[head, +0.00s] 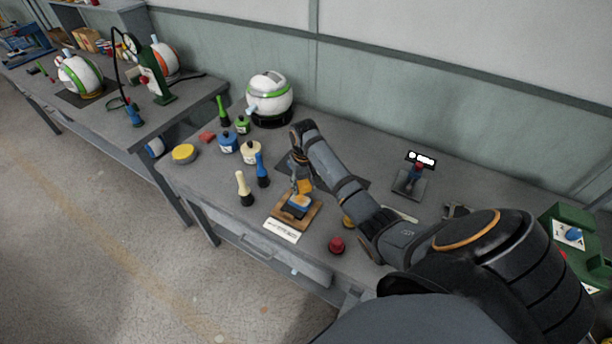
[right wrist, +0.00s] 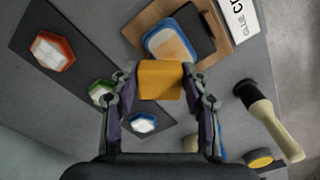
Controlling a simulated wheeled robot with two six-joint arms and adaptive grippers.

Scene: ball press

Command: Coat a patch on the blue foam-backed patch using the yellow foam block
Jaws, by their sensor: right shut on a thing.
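My right gripper (head: 301,176) is shut on the yellow foam block (head: 305,186); the block also shows between the fingertips in the right wrist view (right wrist: 160,80). The blue foam-backed patch (head: 299,203) lies on a wooden board (head: 277,212) just below the block. In the right wrist view the patch (right wrist: 170,42) has a blue rim and a partly tan, partly pale blue face. The block is close to the patch's near edge there; I cannot tell whether they touch. My left gripper is not in view.
A white label card (head: 282,230) lies before the board. A cream-handled tool (head: 244,189) and a blue one (head: 262,171) stand to the left. A red pot (head: 336,245) stands at the right front. Patches, one orange-rimmed (right wrist: 52,51), lie on a dark mat (right wrist: 85,45).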

